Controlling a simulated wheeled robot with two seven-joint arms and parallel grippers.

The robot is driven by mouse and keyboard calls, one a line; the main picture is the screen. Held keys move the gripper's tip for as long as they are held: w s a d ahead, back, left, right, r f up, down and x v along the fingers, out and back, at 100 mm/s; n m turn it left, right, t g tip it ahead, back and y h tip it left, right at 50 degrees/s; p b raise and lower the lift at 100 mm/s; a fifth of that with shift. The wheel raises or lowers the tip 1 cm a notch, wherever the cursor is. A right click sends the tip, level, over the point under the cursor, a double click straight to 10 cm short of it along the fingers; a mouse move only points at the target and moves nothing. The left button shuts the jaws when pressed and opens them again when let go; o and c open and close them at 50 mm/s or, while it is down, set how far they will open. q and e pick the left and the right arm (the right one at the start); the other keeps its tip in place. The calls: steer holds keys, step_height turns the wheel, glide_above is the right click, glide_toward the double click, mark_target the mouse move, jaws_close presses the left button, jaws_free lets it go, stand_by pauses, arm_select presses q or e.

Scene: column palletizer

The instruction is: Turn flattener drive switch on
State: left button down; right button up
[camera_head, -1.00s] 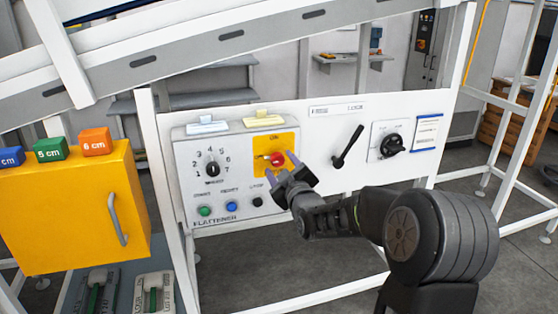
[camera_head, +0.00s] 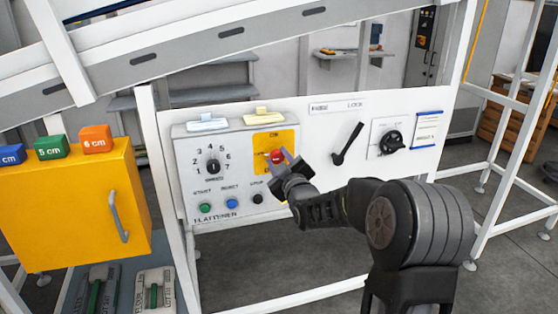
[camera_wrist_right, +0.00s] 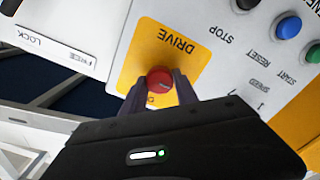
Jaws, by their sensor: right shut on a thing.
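The drive switch is a round red knob (camera_head: 277,156) on a yellow plate (camera_head: 288,138), at the upper right of the white flattener panel (camera_head: 186,173). My right gripper (camera_head: 279,158) is shut on the red knob, with one finger on each side of it. In the right wrist view the knob (camera_wrist_right: 159,79) sits between the two fingertips (camera_wrist_right: 160,83), and the word DRIVE reads upside down beside it. A pale mark shows on the knob, but I cannot tell its setting. Part of the plate is hidden by the fingers. My left gripper is not in view.
A speed dial (camera_head: 213,167) and green, blue and black buttons (camera_head: 231,203) lie left of and below the knob. A black lock lever (camera_head: 347,145) and a black rotary switch (camera_head: 391,142) are to the right. A yellow cabinet (camera_head: 70,205) stands at left.

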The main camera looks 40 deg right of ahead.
jaws_close()
steer(key=shift+f+m+b, duration=0.15)
steer(key=shift+m+b, duration=0.15)
steer(key=shift+b, duration=0.45)
steer(key=m+b, duration=1)
steer(key=b, duration=0.5)
steer(key=shift+f+m+b, duration=0.15)
steer(key=shift+m+b, duration=0.15)
steer(key=m+b, duration=0.2)
steer(key=m, duration=0.1)
steer(key=shift+b, duration=0.35)
steer(key=shift+r+m+b, duration=0.15)
steer(key=shift+m+b, duration=0.2)
steer(key=shift+m, duration=0.6)
steer(key=shift+r+m+b, duration=0.1)
steer(key=shift+m+b, duration=0.25)
steer(key=shift+m, duration=0.6)
